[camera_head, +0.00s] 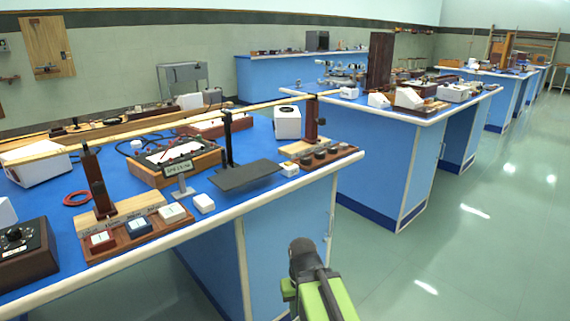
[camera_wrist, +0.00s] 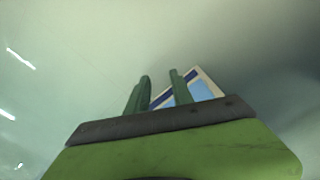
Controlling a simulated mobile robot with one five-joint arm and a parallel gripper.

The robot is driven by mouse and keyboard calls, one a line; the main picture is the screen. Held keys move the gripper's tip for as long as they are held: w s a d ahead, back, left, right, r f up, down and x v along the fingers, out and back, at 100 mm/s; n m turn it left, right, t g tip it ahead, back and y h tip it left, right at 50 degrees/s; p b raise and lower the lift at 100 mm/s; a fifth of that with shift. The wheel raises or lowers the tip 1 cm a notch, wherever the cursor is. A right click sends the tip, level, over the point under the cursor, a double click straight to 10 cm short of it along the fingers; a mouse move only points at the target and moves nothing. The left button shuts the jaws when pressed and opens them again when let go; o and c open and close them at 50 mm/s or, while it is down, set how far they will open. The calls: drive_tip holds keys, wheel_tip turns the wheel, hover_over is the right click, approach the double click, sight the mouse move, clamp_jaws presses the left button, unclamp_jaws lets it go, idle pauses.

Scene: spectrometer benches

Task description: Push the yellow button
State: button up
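I cannot make out a clearly yellow button in either view. In the head view my green and dark arm is at the bottom, in front of the bench and away from the blocks.
Green floor (camera_head: 420,255) is free at the right.

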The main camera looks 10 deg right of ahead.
clamp_jaws()
idle(1.4)
drive_tip(key=shift+w+r+p, duration=0.1)
drive_tip(key=shift+r+p, duration=1.25)
